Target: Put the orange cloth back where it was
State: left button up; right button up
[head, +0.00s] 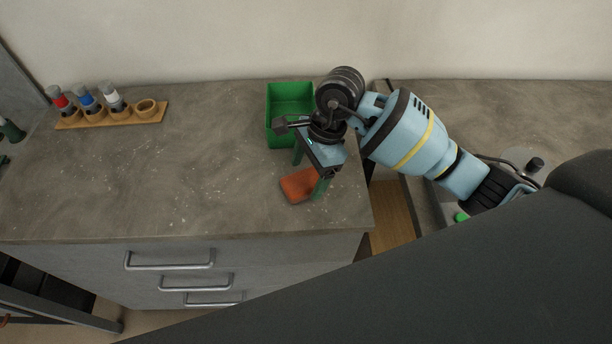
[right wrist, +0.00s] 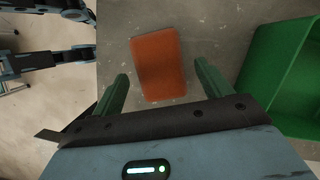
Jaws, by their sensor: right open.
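The orange cloth (head: 296,187) is a small flat folded pad lying on the grey counter (head: 190,170) near its right front part. It also shows in the right wrist view (right wrist: 158,62), ahead of and between my fingertips. My right gripper (head: 310,172) is open, with its green fingers apart and nothing between them that I can see held. It is over the cloth in the head view and partly covers it; I cannot tell whether a finger touches it. My left gripper does not show clearly in either view.
A green bin (head: 290,97) stands just behind my right gripper and shows at the right in the right wrist view (right wrist: 280,70). A gap lies beyond the counter's right edge.

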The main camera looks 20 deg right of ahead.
jog(key=v, duration=1)
